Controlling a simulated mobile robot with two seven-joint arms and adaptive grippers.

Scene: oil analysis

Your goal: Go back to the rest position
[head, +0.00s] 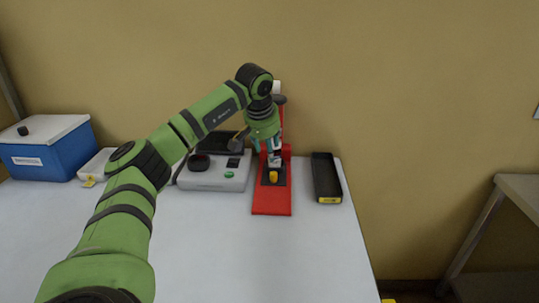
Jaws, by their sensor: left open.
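My left arm reaches from the lower left across the table. My left gripper (273,158) points down over the red stand (271,203) and is open. A small yellow-topped piece (273,176) sits on the stand's dark plate, just below the gripper. I cannot tell whether the fingers touch anything there. The gripper and wrist hide part of the stand's upright. My right gripper is not in view.
The white table (230,260) has clear room in front. A grey device (215,178) stands left of the red stand, and a black tray (326,178) lies right of it. A blue box (50,158) is at far left. Another table (520,186) stands right.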

